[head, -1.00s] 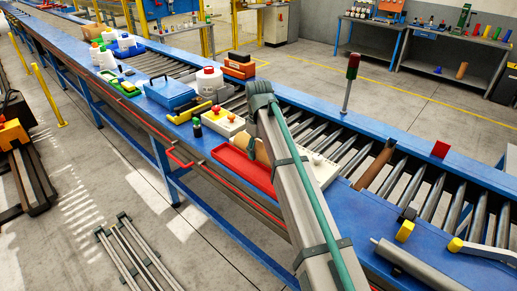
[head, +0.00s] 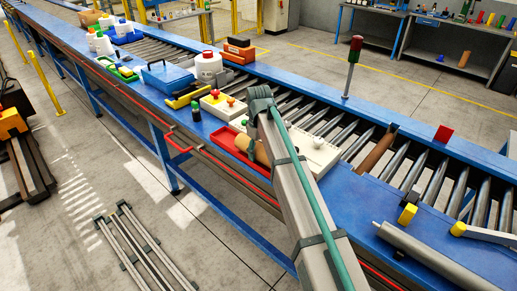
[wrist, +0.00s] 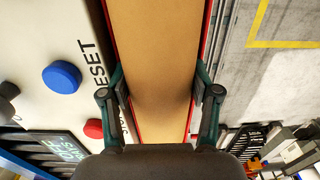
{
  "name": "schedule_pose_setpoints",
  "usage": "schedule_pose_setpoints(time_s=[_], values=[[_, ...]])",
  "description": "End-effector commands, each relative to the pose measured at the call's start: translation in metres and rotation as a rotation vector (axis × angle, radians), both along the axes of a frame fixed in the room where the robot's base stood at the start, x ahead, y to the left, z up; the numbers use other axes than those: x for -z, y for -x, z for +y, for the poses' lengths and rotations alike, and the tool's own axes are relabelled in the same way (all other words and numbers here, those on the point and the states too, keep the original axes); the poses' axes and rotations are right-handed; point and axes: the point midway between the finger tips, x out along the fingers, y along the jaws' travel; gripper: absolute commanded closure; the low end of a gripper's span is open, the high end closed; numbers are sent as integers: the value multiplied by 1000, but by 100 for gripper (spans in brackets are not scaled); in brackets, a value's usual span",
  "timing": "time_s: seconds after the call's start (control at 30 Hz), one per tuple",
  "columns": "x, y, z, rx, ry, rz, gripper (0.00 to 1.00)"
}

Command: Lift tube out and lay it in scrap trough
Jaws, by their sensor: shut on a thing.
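My gripper (wrist: 160,84) is shut on a tan cardboard tube (wrist: 155,45), with one finger on each side of it in the wrist view. The tube lies lengthwise along the red trough (wrist: 207,45), whose red edges show along both its sides. In the head view the red trough (head: 224,138) sits on the near side of the conveyor, left of my arm. A part of the tube (head: 262,151) shows beside my arm, over the trough's right part. I cannot tell whether the tube touches the trough floor.
A white control panel (head: 318,153) with buttons lies close beside the trough. Another brown tube (head: 377,153) rests on the rollers to the right. A stack light (head: 354,55) stands on the far rail. A grey roller (head: 425,250) and yellow block (head: 407,213) lie front right.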

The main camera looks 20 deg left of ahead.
Motion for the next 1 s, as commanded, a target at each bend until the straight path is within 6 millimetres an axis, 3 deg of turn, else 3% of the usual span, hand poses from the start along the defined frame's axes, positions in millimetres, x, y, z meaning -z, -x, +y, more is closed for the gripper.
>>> schedule_pose_setpoints(time_s=[0.23,0.27,0.4,1.0], values=[[0,0,0,0,0,0,73],[0,0,0,0,0,0,33],[0,0,0,0,0,0,10],[0,-1,0,1,1,-2,9]])
